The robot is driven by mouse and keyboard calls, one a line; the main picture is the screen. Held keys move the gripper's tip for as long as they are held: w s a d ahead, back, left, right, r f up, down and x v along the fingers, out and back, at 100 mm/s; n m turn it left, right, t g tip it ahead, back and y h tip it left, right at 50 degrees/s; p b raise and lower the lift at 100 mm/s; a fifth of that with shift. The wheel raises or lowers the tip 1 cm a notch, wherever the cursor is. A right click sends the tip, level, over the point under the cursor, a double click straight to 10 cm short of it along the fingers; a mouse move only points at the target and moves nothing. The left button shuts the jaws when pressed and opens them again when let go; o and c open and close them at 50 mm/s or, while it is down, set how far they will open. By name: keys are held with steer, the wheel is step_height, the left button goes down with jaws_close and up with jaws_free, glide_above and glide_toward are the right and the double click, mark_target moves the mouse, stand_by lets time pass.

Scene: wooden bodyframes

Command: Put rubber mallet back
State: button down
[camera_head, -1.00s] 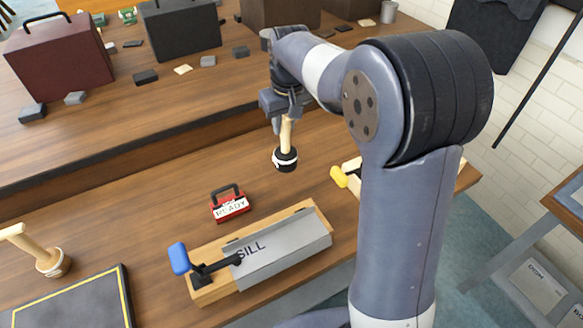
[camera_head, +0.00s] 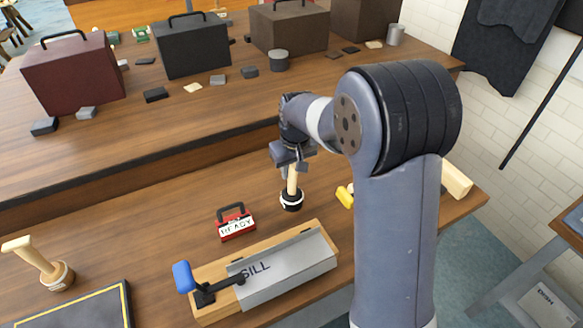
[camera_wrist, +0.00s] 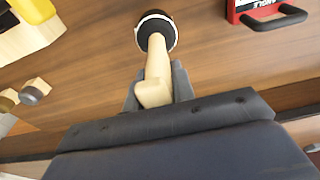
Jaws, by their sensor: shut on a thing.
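The rubber mallet has a pale wooden handle and a black head with a white band (camera_head: 291,200). My gripper (camera_head: 292,166) is shut on the upper end of its handle, and the head hangs downward. In the head view the head is at or close to the wooden bench top; I cannot tell whether it touches. The wrist view shows the mallet (camera_wrist: 156,45) with its handle between the two fingers of my gripper (camera_wrist: 158,85).
A red READY box (camera_head: 236,224) stands left of the mallet. The SILL fixture (camera_head: 270,272) with its blue-handled clamp lies in front. A yellow-handled piece (camera_head: 345,196) is to the right. Another wooden-handled tool (camera_head: 40,265) stands at far left. Cases line the raised shelf behind.

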steer(key=c, duration=1.2)
jaws_free()
steer(key=r, duration=0.4)
steer(key=s+r, duration=0.1)
steer(key=r, duration=0.7)
steer(key=shift+s+d+r, duration=0.1)
steer(key=shift+s+d, duration=0.25)
steer(key=shift+d, duration=0.05)
